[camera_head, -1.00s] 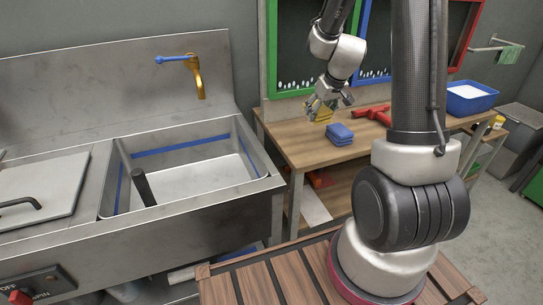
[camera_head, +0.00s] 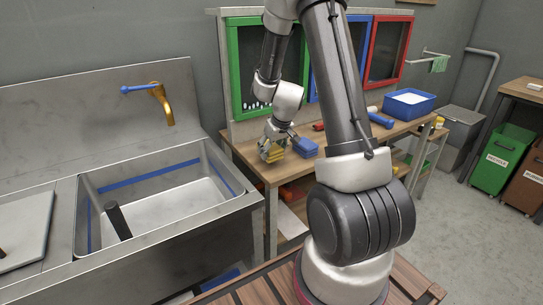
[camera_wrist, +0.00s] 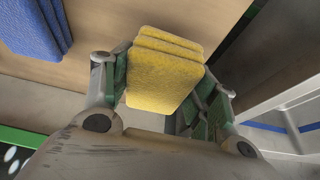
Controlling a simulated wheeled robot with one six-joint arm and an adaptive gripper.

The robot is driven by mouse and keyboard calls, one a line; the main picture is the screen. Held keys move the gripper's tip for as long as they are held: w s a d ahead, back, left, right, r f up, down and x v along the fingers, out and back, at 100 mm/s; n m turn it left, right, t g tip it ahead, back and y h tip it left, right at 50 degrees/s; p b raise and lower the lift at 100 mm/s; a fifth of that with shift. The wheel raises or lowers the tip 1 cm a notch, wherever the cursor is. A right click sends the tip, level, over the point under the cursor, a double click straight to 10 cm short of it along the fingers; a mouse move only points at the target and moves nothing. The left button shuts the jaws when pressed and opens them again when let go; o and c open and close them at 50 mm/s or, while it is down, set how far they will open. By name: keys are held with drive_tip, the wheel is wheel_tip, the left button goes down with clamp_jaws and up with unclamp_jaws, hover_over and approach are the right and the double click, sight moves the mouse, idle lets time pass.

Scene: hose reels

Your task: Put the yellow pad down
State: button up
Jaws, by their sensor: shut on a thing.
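Yellow pads show as a layered stack (camera_wrist: 168,65) in the wrist view, with the nearest yellow pad (camera_wrist: 160,88) between my fingers. My gripper (camera_wrist: 168,92) is shut on that pad. In the head view my gripper (camera_head: 272,148) is at the left part of the wooden table, with yellow (camera_head: 270,155) showing below and between its fingers. I cannot tell whether the held pad touches the layers beneath it. A stack of blue pads (camera_head: 305,148) lies just to the right; it also shows at the upper left of the wrist view (camera_wrist: 35,30).
The wooden table (camera_head: 270,174) also carries a blue bin (camera_head: 409,105), a blue roll-like item (camera_head: 380,119) and a red item (camera_head: 319,126). Framed boards (camera_head: 262,75) stand behind. A metal sink (camera_head: 165,205) is at left. Labelled bins (camera_head: 497,160) stand at far right.

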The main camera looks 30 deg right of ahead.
drive_tip(key=shift+f, duration=1.3)
drive_tip(key=o, duration=1)
drive_tip(key=shift+f, duration=0.15)
drive_tip(key=s+a+v, duration=0.1)
drive_tip(key=a+v, duration=0.1)
drive_tip(key=v, duration=1)
drive_tip(key=s+a+f+v, duration=0.1)
drive_tip(key=a+v, duration=0.2)
drive_tip(key=v, duration=0.8)
drive_tip(key=s+a+r, duration=0.1)
drive_tip(key=s+r, duration=0.1)
drive_tip(key=s, duration=0.4)
drive_tip(key=s+r, duration=0.3)
drive_tip(key=s, duration=0.3)
drive_tip(key=s+a+r, duration=0.1)
drive_tip(key=s+r, duration=0.2)
drive_tip(key=s, duration=0.4)
drive_tip(key=shift+a, duration=0.3)
